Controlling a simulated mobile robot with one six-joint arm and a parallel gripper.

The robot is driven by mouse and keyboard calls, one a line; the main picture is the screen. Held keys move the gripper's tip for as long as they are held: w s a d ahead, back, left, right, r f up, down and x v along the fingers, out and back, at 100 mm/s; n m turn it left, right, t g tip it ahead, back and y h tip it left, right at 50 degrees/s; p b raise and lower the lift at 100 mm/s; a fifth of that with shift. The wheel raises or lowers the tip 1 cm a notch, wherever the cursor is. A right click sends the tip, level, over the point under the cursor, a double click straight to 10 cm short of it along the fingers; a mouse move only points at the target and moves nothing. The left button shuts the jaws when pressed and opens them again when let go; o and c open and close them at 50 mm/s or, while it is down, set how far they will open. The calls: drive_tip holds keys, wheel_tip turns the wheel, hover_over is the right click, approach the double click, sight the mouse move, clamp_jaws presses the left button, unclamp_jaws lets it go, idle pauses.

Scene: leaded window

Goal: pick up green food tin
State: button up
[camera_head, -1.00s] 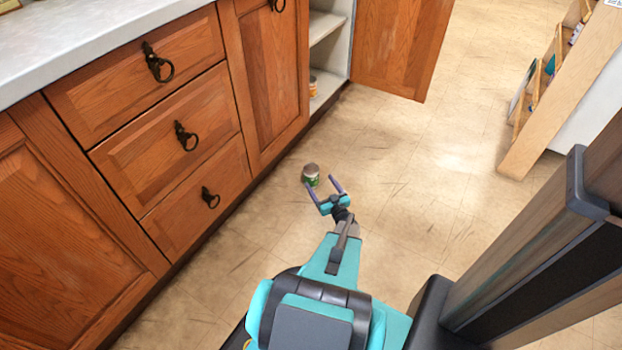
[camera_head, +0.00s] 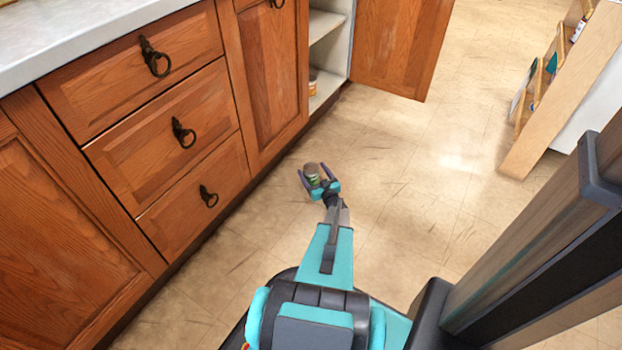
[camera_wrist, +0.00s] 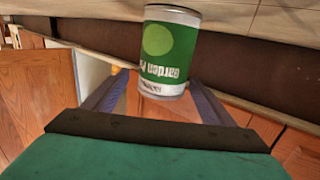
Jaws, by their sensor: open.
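The green food tin (camera_head: 312,172) stands on the floor near the cabinet fronts in the head view. In the wrist view the tin (camera_wrist: 168,50) has a green label with a lighter green disc, white lettering and a silver rim. My gripper (camera_head: 313,175) is open around it in the head view, with one purple finger on each side. In the wrist view the gripper's fingers (camera_wrist: 155,90) flank the tin's lower part, with a visible gap at each side. Whether a finger touches the tin cannot be told.
Wooden drawers (camera_head: 165,130) with ring handles line the left. An open cabinet (camera_head: 327,55) holds another tin (camera_head: 312,82) on its low shelf, and its door (camera_head: 400,45) swings out. A wooden rack (camera_head: 550,100) stands at the right. The floor (camera_head: 420,190) between is clear.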

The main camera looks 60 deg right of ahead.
sight(308, 164)
drive_tip(key=shift+w+d, duration=0.1)
drive_tip(key=shift+w, duration=0.05)
drive_tip(key=shift+f+b+x, duration=0.1)
drive_tip(key=shift+b+x, duration=0.55)
drive_tip(key=shift+x, duration=0.45)
drive_tip(key=shift+f+b+x, duration=0.15)
drive_tip(key=shift+b+x, duration=0.45)
drive_tip(key=shift+x, duration=0.5)
drive_tip(key=shift+w, duration=0.4)
drive_tip(key=shift+r, duration=0.1)
drive_tip(key=c, duration=1.5)
drive_tip(key=shift+r, duration=0.2)
